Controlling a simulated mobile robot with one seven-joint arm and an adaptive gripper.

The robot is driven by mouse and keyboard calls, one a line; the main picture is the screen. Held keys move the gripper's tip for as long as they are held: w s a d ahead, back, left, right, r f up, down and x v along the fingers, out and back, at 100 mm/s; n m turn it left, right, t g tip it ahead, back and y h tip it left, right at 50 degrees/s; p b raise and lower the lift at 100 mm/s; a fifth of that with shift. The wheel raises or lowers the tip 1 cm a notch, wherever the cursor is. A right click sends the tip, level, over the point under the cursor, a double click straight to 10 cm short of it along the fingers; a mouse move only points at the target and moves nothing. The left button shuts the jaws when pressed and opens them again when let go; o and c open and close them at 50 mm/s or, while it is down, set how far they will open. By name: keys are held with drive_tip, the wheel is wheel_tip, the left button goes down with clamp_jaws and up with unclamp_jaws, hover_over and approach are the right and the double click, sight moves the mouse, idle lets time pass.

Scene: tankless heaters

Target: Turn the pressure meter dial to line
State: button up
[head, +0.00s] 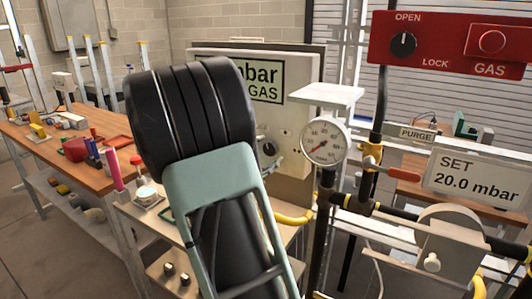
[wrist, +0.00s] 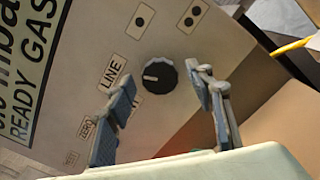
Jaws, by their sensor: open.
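The pressure meter dial (wrist: 160,76) is a round black knob on a pale panel in the wrist view. Its white mark points left in the picture. A LINE label (wrist: 111,72) is left of the dial; another label below it is partly hidden by a finger. In the head view the dial (head: 268,148) shows just right of my arm. My gripper (wrist: 163,84) is open, with one finger left and one right of the dial in the picture. The fingers look empty, and I cannot tell whether they touch the dial. In the head view my arm hides the fingers.
A round gauge (head: 325,141) stands on piping right of the panel. A red gas control box (head: 450,42) and a SET 20.0 mbar sign (head: 478,184) are further right. A wooden workbench (head: 40,137) with tools is at the left. Yellow hose (head: 293,219) runs below.

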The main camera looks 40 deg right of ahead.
drive_tip(key=shift+a, duration=0.15)
drive_tip(key=v, duration=1.2)
